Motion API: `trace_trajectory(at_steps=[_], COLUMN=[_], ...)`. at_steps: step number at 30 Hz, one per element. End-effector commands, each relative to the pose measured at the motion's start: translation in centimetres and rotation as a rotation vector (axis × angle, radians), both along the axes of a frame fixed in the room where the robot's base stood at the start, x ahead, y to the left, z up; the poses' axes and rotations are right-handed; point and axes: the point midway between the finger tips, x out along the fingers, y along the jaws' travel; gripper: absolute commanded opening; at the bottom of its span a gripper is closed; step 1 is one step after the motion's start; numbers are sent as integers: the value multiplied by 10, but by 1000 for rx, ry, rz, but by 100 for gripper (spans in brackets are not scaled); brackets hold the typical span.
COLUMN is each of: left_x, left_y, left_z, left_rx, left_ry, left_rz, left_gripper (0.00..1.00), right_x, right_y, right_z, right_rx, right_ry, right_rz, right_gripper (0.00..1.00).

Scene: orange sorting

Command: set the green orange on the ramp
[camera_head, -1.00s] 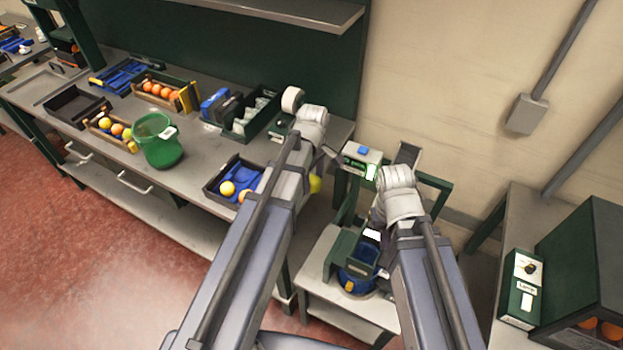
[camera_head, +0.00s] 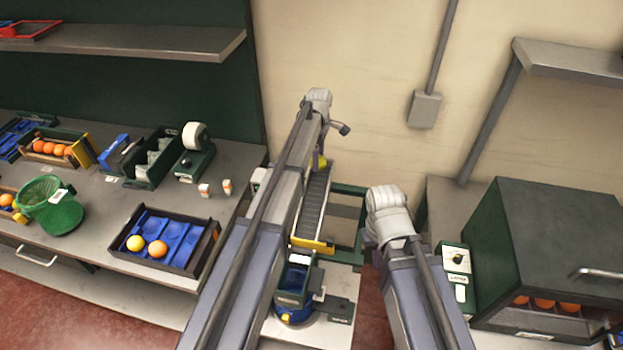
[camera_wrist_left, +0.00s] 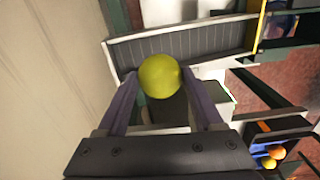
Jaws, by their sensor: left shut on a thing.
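The green orange (camera_wrist_left: 160,76), yellow-green in colour, is held between the two fingertips of my left gripper (camera_wrist_left: 159,80) in the left wrist view. In the head view only part of the orange (camera_head: 321,163) shows beside my left arm. The ramp (camera_head: 314,203) is a dark ribbed channel with pale sides and a yellow lower end. In the wrist view the ramp (camera_wrist_left: 205,42) lies behind the orange, which overlaps its edge near the far end; contact cannot be told. My right arm ends right of the ramp, its gripper fingers hidden.
A blue-lined tray (camera_head: 205,247) with a yellow and an orange fruit is on the bench at left. A green basket (camera_head: 62,215) is further left. A blue container (camera_head: 294,280) stands below the ramp. A dark green box (camera_head: 560,240) is at right.

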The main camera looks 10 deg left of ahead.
Motion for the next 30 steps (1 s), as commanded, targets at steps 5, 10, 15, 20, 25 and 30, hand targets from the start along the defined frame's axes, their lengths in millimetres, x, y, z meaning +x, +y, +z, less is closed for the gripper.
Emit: trace_trajectory(at_steps=[5,10,15,20,25,30], left_x=[32,36,35,35,35,35], left_y=[-1,-1,-1,-1,-1,-1], left_z=[10,10,8,1,-14,-33], left_rx=[0,0,0,0,0,0], left_ry=[0,0,0,0,0,0], left_rz=[47,59,59,58,58,58], left_gripper=[10,10,10,10,10,10], right_x=[0,0,0,0,0,0], right_y=[0,0,0,0,0,0], right_z=[10,10,8,1,-14,-33], right_rx=[0,0,0,0,-1,-1], right_ry=[0,0,0,0,0,0], right_rz=[-1,-1,-1,0,3,4], right_gripper=[0,0,0,0,0,0])
